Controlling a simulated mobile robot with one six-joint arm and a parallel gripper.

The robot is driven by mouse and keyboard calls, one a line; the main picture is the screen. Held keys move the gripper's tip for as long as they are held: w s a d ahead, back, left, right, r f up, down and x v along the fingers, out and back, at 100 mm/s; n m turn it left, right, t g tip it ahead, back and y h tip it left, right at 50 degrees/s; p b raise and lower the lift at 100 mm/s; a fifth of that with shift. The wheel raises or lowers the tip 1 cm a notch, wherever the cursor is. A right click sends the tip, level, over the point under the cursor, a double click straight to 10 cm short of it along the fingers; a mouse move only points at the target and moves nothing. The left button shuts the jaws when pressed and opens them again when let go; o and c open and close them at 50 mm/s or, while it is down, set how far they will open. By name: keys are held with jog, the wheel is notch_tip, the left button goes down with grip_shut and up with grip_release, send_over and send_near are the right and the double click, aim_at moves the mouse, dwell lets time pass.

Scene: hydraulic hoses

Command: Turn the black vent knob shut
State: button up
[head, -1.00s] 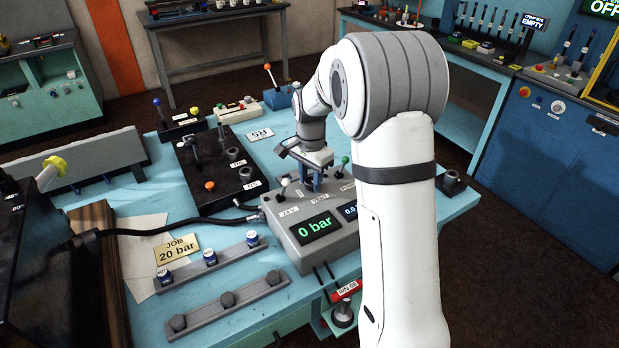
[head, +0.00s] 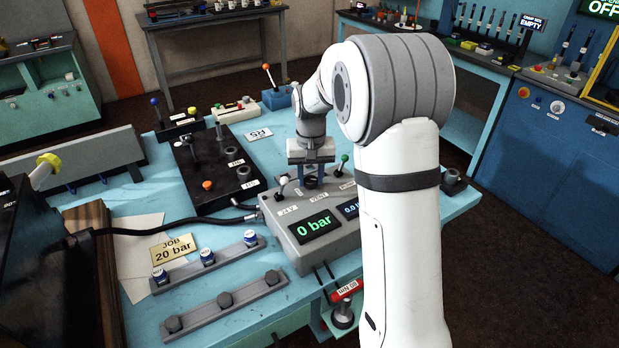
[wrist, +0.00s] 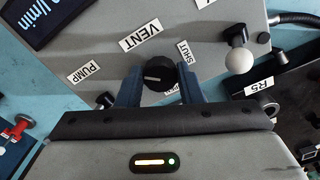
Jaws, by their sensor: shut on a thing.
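The black vent knob (wrist: 160,73) stands on the grey console (head: 300,240), below the "VENT" label in the wrist view. A "SHUT" label is to its right, and another label is partly hidden behind the right finger. My gripper (wrist: 159,82) has its two blue fingers on either side of the knob and is shut on it. A pale mark shows on the knob, but I cannot tell exactly where it points. In the head view my gripper hangs over the back of the console, and its hand partly covers the knob area.
A white-ball lever (wrist: 239,60) stands near the knob, and a green-tipped lever (head: 345,158) is close to my gripper in the head view. The console display (head: 317,224) reads 0 bar. A black hose (head: 165,229) runs left from the console.

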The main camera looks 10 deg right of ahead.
aim_at(312, 180)
jog(key=n, duration=0.4)
jog(key=shift+n, duration=0.3)
jog(key=shift+d+n+b, duration=0.1)
jog(key=shift+n+b, duration=0.25)
jog(key=shift+n, duration=1.25)
jog(key=o, duration=1)
jog(key=shift+c, duration=0.2)
jog(key=shift+r+b, duration=0.3)
jog(key=shift+r, duration=3.6)
